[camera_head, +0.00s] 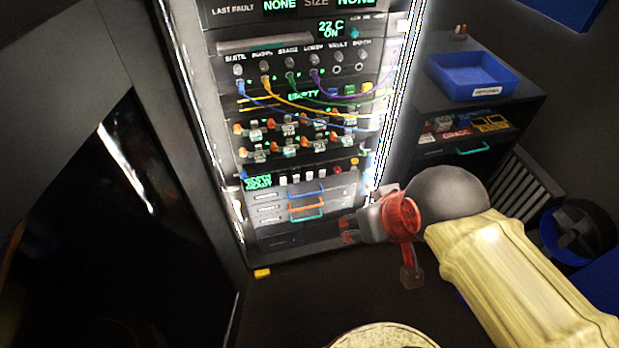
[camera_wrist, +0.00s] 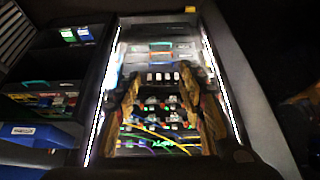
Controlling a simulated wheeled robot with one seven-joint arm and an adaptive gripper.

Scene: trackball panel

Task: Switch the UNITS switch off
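The rack panel (camera_head: 222,48) stands upright, brightly lit along its edges. A row of small white switches (camera_head: 297,180) sits low on it, beside a green display (camera_head: 258,181); the labels are too small to read, so I cannot tell which one is UNITS. My gripper (camera_head: 348,230) is in front of the rack's lower right, beside the drawers. In the wrist view, my gripper (camera_wrist: 160,78) has its two fingers wide apart and nothing between them. The white switches (camera_wrist: 160,77) show in the gap between the fingers, farther off, apart from them.
Drawers with blue, orange and teal handles (camera_head: 306,203) lie below the switches. Coloured cables (camera_head: 290,101) and rows of orange-tipped connectors cross the panel above. A shelf with a blue bin (camera_head: 470,75) stands at right. A dark bin (camera_head: 577,228) is on the floor.

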